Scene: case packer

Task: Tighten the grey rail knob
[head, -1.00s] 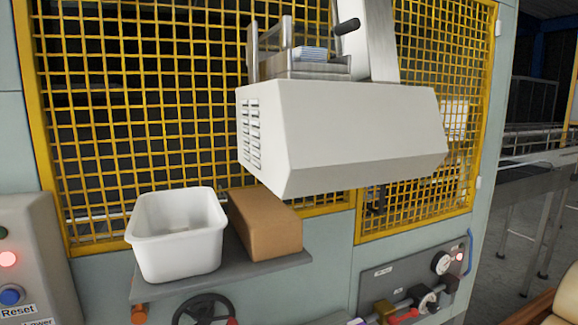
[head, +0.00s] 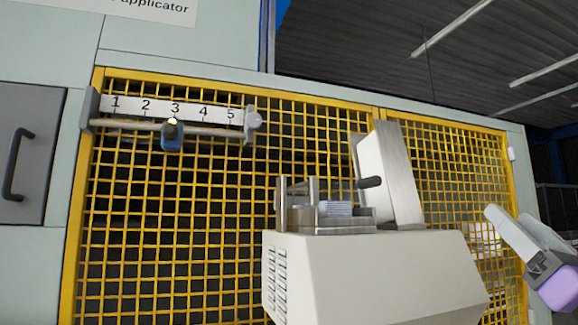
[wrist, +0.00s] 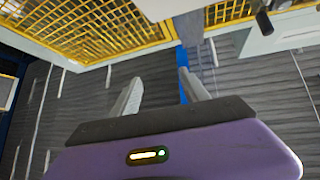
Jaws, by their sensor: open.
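A horizontal rail (head: 140,125) with a white scale plate (head: 189,108) numbered 1 to 5 is mounted on the yellow mesh at the upper left of the head view. In the wrist view my gripper (wrist: 160,76) also shows open, with nothing between the fingers. The knob cannot be made out there.
A grey door handle (head: 17,165) is at the far left.

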